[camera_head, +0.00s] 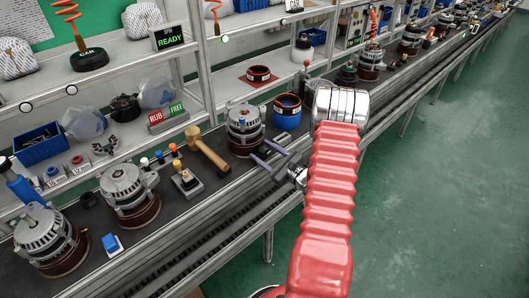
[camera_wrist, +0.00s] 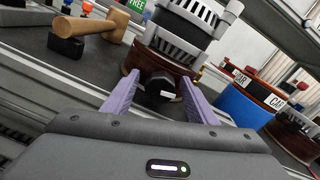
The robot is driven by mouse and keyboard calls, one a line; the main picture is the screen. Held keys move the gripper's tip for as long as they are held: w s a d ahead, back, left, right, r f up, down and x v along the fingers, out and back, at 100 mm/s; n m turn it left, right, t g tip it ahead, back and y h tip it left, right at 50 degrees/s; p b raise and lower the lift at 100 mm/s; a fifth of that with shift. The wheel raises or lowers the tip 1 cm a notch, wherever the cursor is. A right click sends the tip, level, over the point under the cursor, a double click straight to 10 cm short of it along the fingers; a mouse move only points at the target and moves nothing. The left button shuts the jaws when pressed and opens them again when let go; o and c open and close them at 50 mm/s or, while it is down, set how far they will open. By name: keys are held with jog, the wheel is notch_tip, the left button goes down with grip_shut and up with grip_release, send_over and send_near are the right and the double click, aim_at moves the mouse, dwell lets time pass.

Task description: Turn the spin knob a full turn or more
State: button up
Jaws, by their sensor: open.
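The alternator (camera_head: 243,124) stands upright on a round reddish-brown base at the front of the bench. In the wrist view its base (camera_wrist: 130,84) carries a dark round knob (camera_wrist: 158,86) on the near side, with a small pale mark on it; I take this for the spin knob. My gripper (camera_head: 260,151) is open, its two purple fingers reaching towards the base. In the wrist view the fingers (camera_wrist: 160,78) stand on either side of the knob, with a gap visible on each side. The knob is not distinguishable in the head view.
A wooden mallet (camera_head: 209,151) lies left of the alternator; a blue-sided pot (camera_head: 287,113) stands at its right. A RUB/FREE sign (camera_head: 168,116) stands behind. More alternators (camera_head: 127,190) line the bench. A rail (camera_head: 190,243) runs along its front.

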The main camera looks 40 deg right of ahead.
jog(key=shift+s, duration=0.1)
jog(key=s, duration=1.3)
jog(key=shift+s+d, duration=0.3)
jog(key=shift+d, duration=0.1)
